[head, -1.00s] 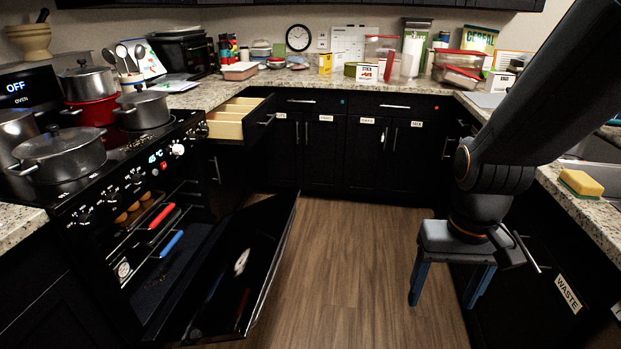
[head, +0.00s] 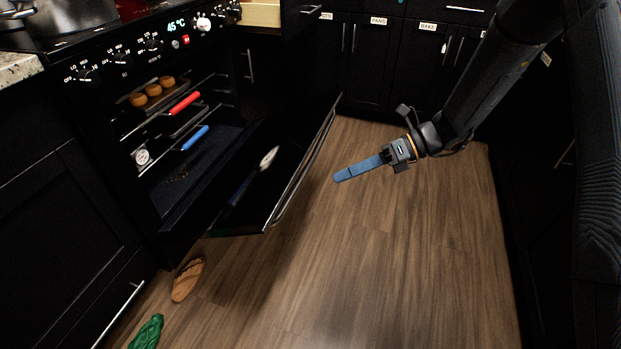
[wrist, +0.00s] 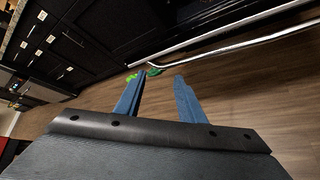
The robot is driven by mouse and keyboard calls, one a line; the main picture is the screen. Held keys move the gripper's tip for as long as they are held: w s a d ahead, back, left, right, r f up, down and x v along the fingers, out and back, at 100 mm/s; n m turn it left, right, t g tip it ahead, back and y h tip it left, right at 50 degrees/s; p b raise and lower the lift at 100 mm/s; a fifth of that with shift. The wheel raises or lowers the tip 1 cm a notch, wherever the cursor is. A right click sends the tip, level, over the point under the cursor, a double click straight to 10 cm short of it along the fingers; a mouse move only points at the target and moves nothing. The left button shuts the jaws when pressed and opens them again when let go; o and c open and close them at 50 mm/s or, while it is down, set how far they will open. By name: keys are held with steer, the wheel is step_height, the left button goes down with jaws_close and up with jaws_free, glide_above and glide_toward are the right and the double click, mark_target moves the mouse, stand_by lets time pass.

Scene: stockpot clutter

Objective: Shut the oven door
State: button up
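The black oven door (head: 285,150) hangs open, lowered in front of the oven (head: 120,62). A long utensil (head: 266,160) with a pale head lies on its inner face. The door's metal handle (head: 306,172) runs along its outer edge. My gripper (head: 338,178) is to the right of the handle, apart from it, above the floor, with its blue fingers pointing left. In the wrist view my gripper (wrist: 158,82) has its two fingers spread with nothing between them. A metal bar, likely the handle (wrist: 235,45), crosses beyond the fingertips there.
Inside the oven are round buns (head: 152,90), a red handle (head: 185,103), a blue handle (head: 195,138) and a dial (head: 142,157). A bread loaf (head: 187,280) and a green item (head: 147,332) lie on the floor left of the door. The wooden floor (head: 400,260) is clear to the right.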

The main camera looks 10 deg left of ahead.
steer(key=w+a+f+m+t+y+b, duration=0.2)
steer(key=w+a+f+m+y+b, duration=0.3)
steer(key=w+f+m, duration=0.4)
steer(key=m+t+y+b, duration=0.2)
steer(key=m+t+b, duration=0.1)
steer(key=m+b, duration=0.2)
glide_toward(309, 166)
steer(key=w+a+f, duration=0.1)
steer(key=a, duration=0.4)
steer(key=a+b, duration=0.1)
steer(key=a, duration=0.4)
steer(key=shift+w+a+r+b, duration=0.15)
steer(key=shift+w+r+b, duration=0.15)
jaws_close()
